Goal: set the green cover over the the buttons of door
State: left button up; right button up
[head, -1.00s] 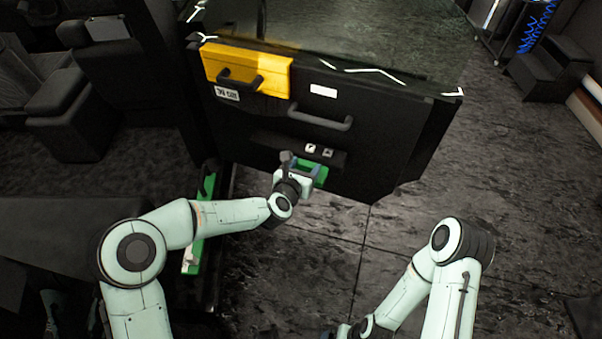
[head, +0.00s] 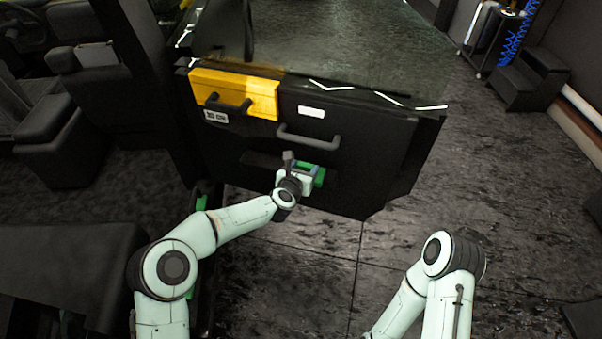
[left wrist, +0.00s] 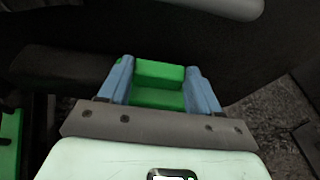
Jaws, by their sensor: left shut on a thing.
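The green cover (head: 319,178) is held in my left gripper (head: 301,172), right at the button ledge of the black door (head: 370,140). In the left wrist view, the green cover (left wrist: 160,73) sits between the two blue fingers of my left gripper (left wrist: 160,85), which are shut on it. The buttons are hidden behind the gripper and cover in the head view. I cannot tell whether the cover touches the ledge. My right arm enters at the lower right, but its gripper is out of the frame.
The door has a dark handle (head: 308,140) above the ledge and a yellow block (head: 235,93) at its upper left. Another green thing (left wrist: 10,140) shows at the left edge of the wrist view. Black seats (head: 50,120) stand at left.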

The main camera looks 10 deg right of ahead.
aim_at(306, 165)
pick_arm(q)
jog(key=shift+w+d+r+p, duration=0.1)
jog(key=shift+w+d+p, duration=0.3)
jog(key=shift+w, duration=0.4)
jog(key=shift+w+d+p, duration=0.35)
jog(key=shift+w+p, duration=0.05)
jog(key=shift+w, duration=0.35)
jog(key=shift+w+d+f, duration=0.1)
jog(key=shift+w+f, duration=0.1)
jog(key=shift+s+f+b, duration=0.1)
jog(key=shift+f+b, duration=0.5)
jog(key=shift+b, duration=0.2)
jog(key=shift+f+b, duration=0.3)
jog(key=shift+b, duration=0.1)
jog(key=o, duration=1.1)
jog(key=shift+o, duration=0.2)
